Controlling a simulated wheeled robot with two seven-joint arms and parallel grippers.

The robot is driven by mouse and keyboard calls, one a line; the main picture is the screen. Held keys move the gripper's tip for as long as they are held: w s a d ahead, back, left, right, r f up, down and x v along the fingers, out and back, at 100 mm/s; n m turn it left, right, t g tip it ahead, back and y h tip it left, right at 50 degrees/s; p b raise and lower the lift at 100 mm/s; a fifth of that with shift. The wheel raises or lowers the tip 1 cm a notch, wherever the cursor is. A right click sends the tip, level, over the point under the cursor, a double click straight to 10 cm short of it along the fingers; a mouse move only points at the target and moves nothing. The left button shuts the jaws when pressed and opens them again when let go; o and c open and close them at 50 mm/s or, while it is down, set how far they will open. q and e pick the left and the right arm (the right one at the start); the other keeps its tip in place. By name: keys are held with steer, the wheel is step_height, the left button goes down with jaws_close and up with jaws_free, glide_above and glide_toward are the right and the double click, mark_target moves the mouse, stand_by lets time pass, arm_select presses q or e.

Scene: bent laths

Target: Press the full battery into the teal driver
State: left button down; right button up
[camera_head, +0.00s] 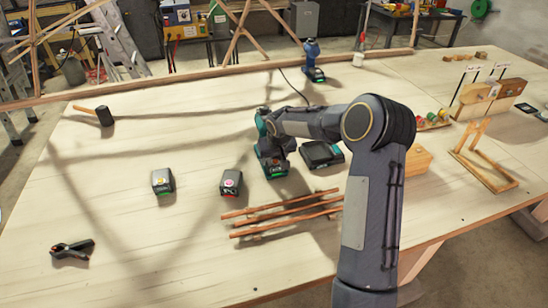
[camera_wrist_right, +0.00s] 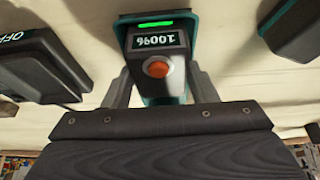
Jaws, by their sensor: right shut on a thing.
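My right gripper (camera_wrist_right: 162,88) is shut on the full battery (camera_wrist_right: 160,42), with one finger on each side of it. The battery has a green light, a 100% display and an orange-red button. In the head view the battery (camera_head: 275,170) shows its green light at the foot of the teal driver (camera_head: 262,124). My right arm and gripper partly hide the driver. I cannot tell whether the battery is fully seated in it. My left gripper is out of view.
A black charger (camera_head: 322,154) stands right of the driver; its display reads OFF in the wrist view (camera_wrist_right: 35,60). Two other batteries (camera_head: 163,181) (camera_head: 231,182) stand to the left. Wooden laths (camera_head: 275,214) lie in front. A blue tool (camera_head: 312,60) stands behind.

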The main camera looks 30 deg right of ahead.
steer(key=shift+f, duration=0.1)
steer(key=o, duration=1.3)
steer(key=shift+r+p, duration=2.05)
steer(key=shift+r, duration=1.5)
